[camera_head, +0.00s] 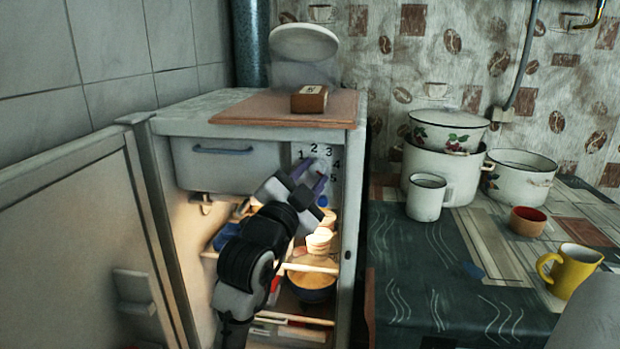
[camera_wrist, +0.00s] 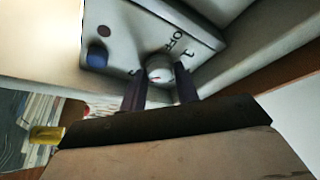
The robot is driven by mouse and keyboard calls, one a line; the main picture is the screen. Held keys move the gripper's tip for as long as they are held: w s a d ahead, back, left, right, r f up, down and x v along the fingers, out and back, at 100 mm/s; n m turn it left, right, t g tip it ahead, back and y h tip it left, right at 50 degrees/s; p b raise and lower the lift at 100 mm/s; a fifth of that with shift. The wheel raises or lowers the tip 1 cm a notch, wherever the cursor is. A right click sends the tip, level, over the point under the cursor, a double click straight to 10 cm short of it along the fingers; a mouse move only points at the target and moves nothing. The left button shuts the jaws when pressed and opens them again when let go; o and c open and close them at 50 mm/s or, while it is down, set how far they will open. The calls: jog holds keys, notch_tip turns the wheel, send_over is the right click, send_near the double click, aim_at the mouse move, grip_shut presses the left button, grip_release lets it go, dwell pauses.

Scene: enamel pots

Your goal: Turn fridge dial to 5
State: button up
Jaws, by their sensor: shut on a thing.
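The fridge dial (camera_wrist: 160,68) is a small round white knob with a red mark, on a pale panel inside the open fridge. In the wrist view my gripper (camera_wrist: 161,88) has one dark finger on each side of the knob, shut on it. "OFF" and "1" are printed beside it; I cannot tell which number the red mark points to. In the head view the numbers 1 to 5 (camera_head: 328,152) arc around the dial, and my gripper (camera_head: 310,178) covers much of it.
The fridge door (camera_head: 80,240) stands open at the left. Fridge shelves below the dial hold a bowl (camera_head: 312,285) and other food. A small box (camera_head: 309,98) sits on the board on top. Pots and mugs (camera_head: 428,196) stand on the table at the right.

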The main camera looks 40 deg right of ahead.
jog(key=o, duration=1)
jog(key=shift+c, duration=0.2)
jog(key=b+v, duration=0.2)
jog(key=v, duration=1.1)
jog(key=shift+a, duration=0.35)
jog(key=shift+s+f, duration=0.15)
